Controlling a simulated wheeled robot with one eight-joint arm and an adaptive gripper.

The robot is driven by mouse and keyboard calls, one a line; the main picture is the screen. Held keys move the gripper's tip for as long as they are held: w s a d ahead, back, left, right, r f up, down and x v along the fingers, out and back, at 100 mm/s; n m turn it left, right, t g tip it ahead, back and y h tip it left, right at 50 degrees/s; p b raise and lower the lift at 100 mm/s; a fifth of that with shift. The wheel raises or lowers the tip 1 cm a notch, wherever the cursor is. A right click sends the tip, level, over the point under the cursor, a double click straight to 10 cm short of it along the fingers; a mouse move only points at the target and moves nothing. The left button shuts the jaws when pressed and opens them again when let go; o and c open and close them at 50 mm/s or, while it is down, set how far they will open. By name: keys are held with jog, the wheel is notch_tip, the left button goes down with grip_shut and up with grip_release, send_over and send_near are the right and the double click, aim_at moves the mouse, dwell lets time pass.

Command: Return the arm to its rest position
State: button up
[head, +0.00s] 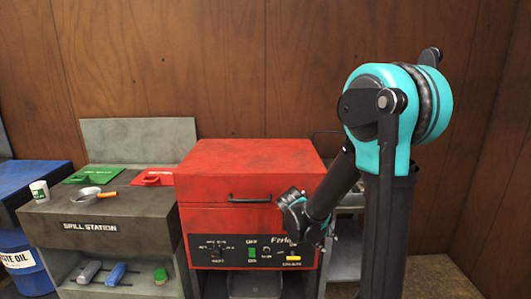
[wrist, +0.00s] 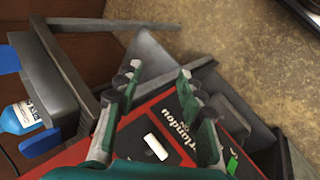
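My arm rises at the right of the head view, with a teal and black joint high up and a black link sloping down to the left. My gripper (head: 296,215) is in front of the red machine (head: 250,158), near its right front. In the wrist view my gripper (wrist: 158,75) has its two fingers apart, with nothing between them. The machine's black lettered panel (wrist: 155,140) shows below and between the fingers. Whether the gripper touches the machine cannot be told.
A blue drum (head: 25,265) is at far left. Wooden walls (head: 200,65) close the back and right.

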jog(key=s+a+f+m+t+y, duration=0.1)
jog(key=s+m+y, duration=0.3)
jog(key=s, duration=1.1)
jog(key=a+f+y, duration=0.1)
jog(key=y, duration=0.1)
jog(key=shift+s+m+y, duration=0.3)
jog(key=shift+y, duration=0.1)
jog(key=shift+c, duration=0.6)
